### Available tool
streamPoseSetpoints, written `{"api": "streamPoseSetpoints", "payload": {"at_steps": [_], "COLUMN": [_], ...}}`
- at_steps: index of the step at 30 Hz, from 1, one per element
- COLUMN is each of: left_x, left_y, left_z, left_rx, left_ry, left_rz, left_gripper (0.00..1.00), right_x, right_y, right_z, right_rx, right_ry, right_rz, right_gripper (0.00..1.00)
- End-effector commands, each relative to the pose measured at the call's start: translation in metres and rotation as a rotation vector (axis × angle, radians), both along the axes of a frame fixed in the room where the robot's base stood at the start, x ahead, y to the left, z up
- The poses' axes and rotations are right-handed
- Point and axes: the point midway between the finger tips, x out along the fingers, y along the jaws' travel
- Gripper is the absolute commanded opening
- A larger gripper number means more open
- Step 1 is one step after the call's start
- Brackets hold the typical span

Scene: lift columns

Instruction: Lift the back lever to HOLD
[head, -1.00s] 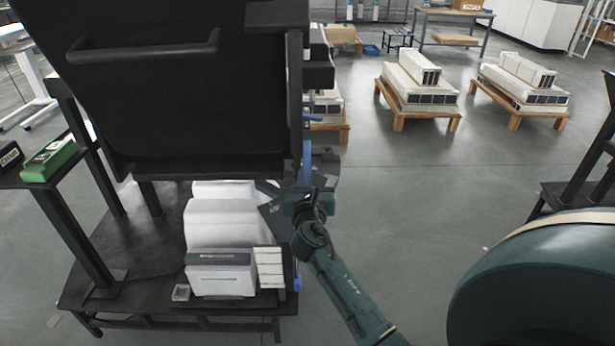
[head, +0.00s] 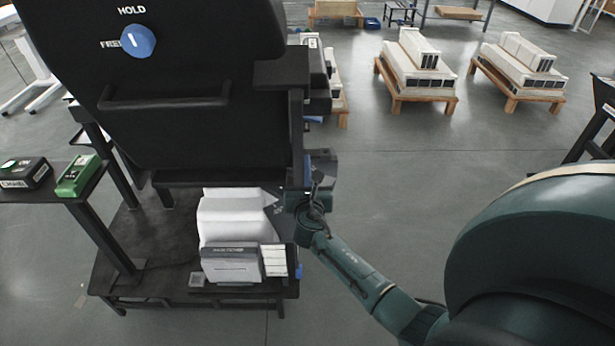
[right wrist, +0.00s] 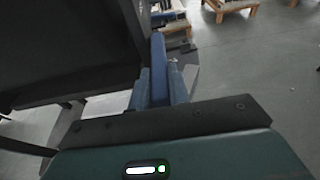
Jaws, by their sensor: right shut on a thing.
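A large black carriage (head: 190,120) fills the upper left of the head view. A round blue knob (head: 138,41) sits on it, with a HOLD label above and a partly hidden label at left. A blue lever (right wrist: 158,70) stands upright beside the carriage's edge in the right wrist view; part of it also shows at the carriage's right side in the head view (head: 307,169). My right gripper (right wrist: 159,88) is shut on this blue lever, one finger on each side. In the head view my right gripper (head: 308,190) is at the carriage's lower right. My left gripper is out of view.
Below the carriage, a white and grey machine (head: 230,262) stands on a dark base plate (head: 150,265). A green box (head: 77,176) and a black box (head: 25,173) lie on a side shelf at left. Pallets with white stacks (head: 417,75) stand behind. Floor at centre right is open.

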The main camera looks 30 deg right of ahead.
Motion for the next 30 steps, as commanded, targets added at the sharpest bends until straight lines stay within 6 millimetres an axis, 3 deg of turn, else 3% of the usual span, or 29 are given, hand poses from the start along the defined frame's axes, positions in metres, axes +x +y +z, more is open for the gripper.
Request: {"api": "streamPoseSetpoints", "payload": {"at_steps": [1,6,29,30], "left_x": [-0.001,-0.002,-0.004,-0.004], "left_y": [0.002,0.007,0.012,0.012], "left_z": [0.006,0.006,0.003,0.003], "left_rx": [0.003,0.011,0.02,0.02], "left_ry": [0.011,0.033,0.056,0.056], "left_rz": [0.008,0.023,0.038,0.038], "left_gripper": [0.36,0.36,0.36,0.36], "right_x": [0.005,0.008,0.01,0.01], "right_y": [-0.003,-0.005,-0.008,-0.008], "right_z": [0.02,0.029,0.033,0.033], "right_rx": [-0.013,-0.013,-0.013,-0.013], "right_ry": [-0.018,-0.024,-0.022,-0.023], "right_rz": [0.0,0.0,-0.003,-0.003], "right_gripper": [0.0,0.0,0.0,0.21]}}
